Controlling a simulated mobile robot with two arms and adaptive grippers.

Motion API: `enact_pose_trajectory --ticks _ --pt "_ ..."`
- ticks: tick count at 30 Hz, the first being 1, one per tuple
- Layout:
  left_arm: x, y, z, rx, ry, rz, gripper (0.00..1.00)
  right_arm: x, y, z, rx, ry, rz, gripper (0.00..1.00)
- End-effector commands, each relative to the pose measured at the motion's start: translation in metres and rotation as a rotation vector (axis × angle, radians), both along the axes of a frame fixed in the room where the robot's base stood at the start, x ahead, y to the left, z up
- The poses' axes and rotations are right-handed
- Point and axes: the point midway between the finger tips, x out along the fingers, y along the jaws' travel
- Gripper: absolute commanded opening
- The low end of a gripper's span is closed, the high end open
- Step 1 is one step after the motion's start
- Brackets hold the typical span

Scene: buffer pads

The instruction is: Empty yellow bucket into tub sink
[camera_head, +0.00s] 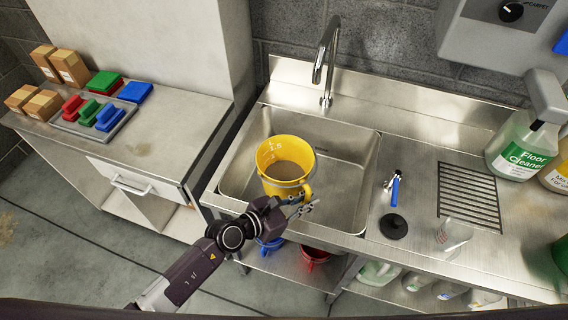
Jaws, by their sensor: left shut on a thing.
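The yellow bucket (285,166) is upright over the front part of the tub sink (343,165) in the head view. It has measuring marks inside and greyish-brown contents that look like dirty water. My left gripper (303,204) is shut on the bucket at its near right side, by the handle. The sink basin is steel and looks empty where it shows; the bucket hides part of it. I cannot tell whether the bucket touches the sink. My right gripper is not in view.
A tall faucet (326,62) stands behind the sink. A blue-handled valve (394,189), a black drain cover (393,227), a clear cup (453,235) and a floor cleaner bottle (520,140) are on the right.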

Motion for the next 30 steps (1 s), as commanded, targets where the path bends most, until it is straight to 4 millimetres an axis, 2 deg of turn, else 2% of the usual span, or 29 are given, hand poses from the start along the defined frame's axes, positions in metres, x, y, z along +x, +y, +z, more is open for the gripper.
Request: enact_pose_trajectory --ticks 1,6,9,12,18,30 --pt "-0.001 -0.020 0.002 -0.005 -0.007 -0.018 0.00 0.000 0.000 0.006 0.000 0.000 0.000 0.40" --pt "-0.015 -0.074 -0.014 -0.005 -0.003 -0.079 0.00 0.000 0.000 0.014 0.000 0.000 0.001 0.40" --pt "-0.023 -0.098 -0.021 -0.006 -0.003 -0.113 0.00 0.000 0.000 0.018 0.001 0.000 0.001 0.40" --pt "-0.029 -0.113 -0.026 -0.006 -0.002 -0.137 0.00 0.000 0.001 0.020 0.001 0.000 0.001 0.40" --pt "-0.034 -0.125 -0.030 -0.007 0.001 -0.157 0.00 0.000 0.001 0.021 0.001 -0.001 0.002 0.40" --pt "-0.035 -0.126 -0.034 -0.017 0.011 -0.153 0.00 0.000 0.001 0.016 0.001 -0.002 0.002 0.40"
